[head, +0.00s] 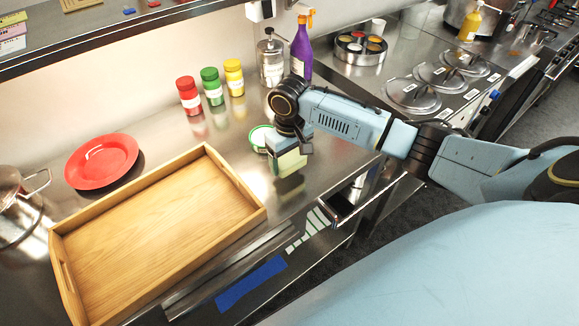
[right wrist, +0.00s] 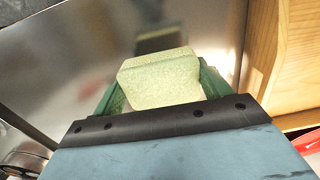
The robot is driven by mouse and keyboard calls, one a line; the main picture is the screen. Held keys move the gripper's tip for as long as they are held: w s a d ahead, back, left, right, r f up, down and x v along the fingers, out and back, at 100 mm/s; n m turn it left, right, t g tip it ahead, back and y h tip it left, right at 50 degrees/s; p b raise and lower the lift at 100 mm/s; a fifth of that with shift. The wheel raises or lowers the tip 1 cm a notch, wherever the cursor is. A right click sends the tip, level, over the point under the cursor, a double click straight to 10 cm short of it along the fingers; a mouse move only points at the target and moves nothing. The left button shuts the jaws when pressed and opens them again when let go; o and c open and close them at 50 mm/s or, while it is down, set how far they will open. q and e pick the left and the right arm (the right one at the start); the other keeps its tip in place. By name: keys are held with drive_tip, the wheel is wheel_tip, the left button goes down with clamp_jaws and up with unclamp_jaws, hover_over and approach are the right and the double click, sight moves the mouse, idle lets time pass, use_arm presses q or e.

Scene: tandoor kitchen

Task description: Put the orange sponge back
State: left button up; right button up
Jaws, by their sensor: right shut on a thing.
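My right gripper (head: 289,150) is over the steel counter, to the right of the wooden tray. It is shut on a pale yellow-green sponge (head: 291,163), a block with rounded corners. In the right wrist view the sponge (right wrist: 160,80) sits between the green fingers of the gripper (right wrist: 158,88), with its speckled face showing. The sponge looks pale yellow-green, and I see no clearly orange sponge. I cannot tell whether the sponge touches the counter. My left gripper is not in view.
The wooden tray (head: 238,187) is empty. A green-rimmed round thing (head: 256,139) lies just behind the gripper, partly hidden. Red (head: 189,97), green (head: 212,87) and yellow (head: 234,78) jars, a purple spray bottle (head: 301,50) and a red plate (head: 101,161) stand further back.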

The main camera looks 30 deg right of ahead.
sight(290, 168)
drive_tip(key=shift+f, duration=1.8)
drive_tip(key=shift+f, duration=0.1)
drive_tip(key=o, duration=0.9)
wheel_tip(290, 168, up, 12)
drive_tip(key=shift+r+p, duration=0.1)
drive_tip(key=shift+p, duration=0.2)
